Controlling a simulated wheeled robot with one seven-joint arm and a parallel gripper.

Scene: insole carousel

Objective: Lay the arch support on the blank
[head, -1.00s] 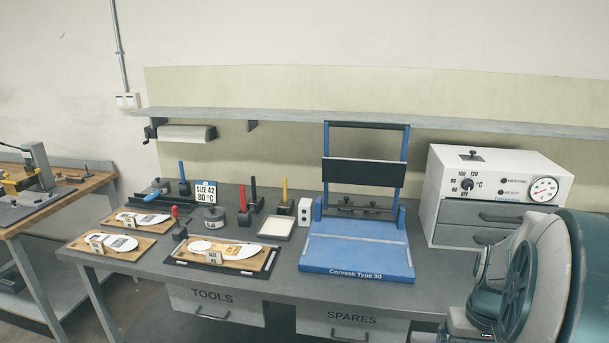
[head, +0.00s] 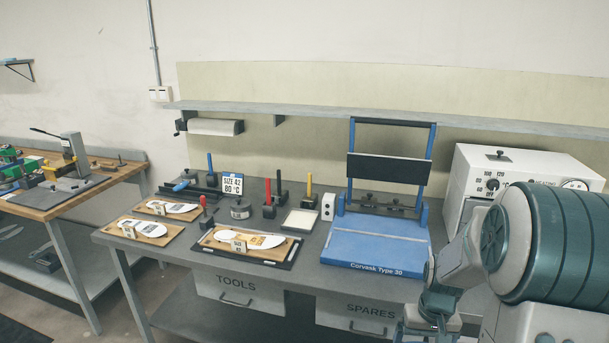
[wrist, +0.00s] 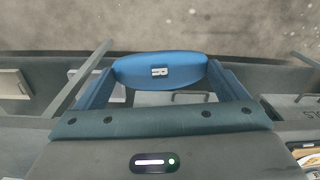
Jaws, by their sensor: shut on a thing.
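My gripper (wrist: 160,74) is shut on a blue arch support (wrist: 192,68), a rounded piece with a small "R" label, in the wrist view. It is held above the floor and apart from every blank. In the head view the fingers and the arch support are not to be seen; only my arm shows at right. A white blank (head: 265,241) lies on a wooden board in a dark tray (head: 285,263) at the table's front, with a small size block standing on it. Two more blanks, the front-left one (head: 152,230) and the one behind it (head: 182,208), lie on boards at left.
A blue press (head: 375,242) stands right of the tray, with its frame raised. A white heater (head: 515,170) is at right. Another bench (head: 50,205) is at far left.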

